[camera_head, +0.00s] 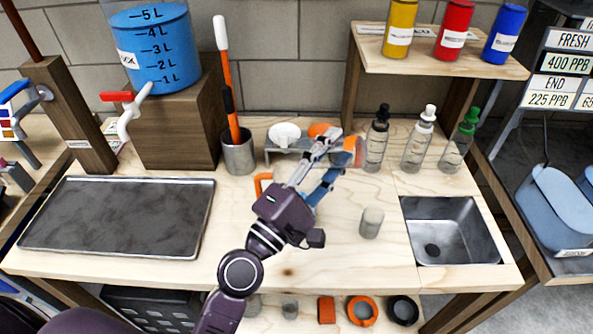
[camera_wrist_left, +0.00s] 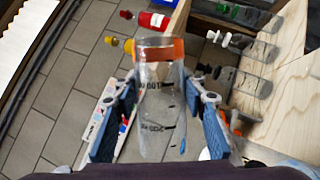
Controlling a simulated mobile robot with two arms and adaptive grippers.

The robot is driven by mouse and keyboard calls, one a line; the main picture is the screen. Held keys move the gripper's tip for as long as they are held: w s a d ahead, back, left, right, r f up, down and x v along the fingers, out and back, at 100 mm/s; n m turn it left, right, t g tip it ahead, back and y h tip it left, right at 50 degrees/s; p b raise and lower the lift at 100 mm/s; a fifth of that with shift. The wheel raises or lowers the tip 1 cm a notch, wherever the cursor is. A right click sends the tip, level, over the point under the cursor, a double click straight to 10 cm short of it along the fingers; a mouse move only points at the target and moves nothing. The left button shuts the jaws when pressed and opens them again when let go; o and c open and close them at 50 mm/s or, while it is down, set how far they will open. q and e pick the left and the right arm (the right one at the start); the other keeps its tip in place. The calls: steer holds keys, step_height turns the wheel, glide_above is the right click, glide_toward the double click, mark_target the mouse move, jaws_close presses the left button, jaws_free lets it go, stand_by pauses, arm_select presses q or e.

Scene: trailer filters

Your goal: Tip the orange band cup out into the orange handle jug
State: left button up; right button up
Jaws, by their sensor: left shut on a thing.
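My left gripper (camera_head: 338,154) is shut on a clear cup with an orange band (camera_head: 357,152), held above the middle of the table. In the left wrist view the cup (camera_wrist_left: 160,80) sits between both blue finger pads, with its orange band at the end away from the wrist. Dark scale marks show on its wall. In the head view it looks tilted; whether liquid is in it I cannot tell. The orange handle (camera_head: 262,184) of a jug shows just left of the gripper. The jug's body is mostly hidden behind my gripper.
A small rack (camera_head: 283,147) with a white dish stands behind the gripper. Several dropper bottles (camera_head: 416,147) stand at the right rear, and a grey cylinder (camera_head: 371,222) near the sink (camera_head: 447,235). A dark tray (camera_head: 118,217) lies left. The front middle of the table is clear.

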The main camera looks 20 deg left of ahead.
arm_select(q)
steer(key=shift+w+a+r+n+t+y, duration=0.1)
steer(key=shift+a+r+n+t+y, duration=0.25)
steer(key=shift+n, duration=0.55)
steer(key=shift+a+r+n+t+y, duration=0.2)
steer(key=shift+a+n+y, duration=0.2)
steer(key=shift+n, duration=0.5)
steer(key=shift+w+a+r+n+t+y, duration=0.1)
steer(key=shift+a+r+n+t+y, duration=0.25)
steer(key=shift+n, duration=0.55)
stand_by(0.5)
stand_by(0.8)
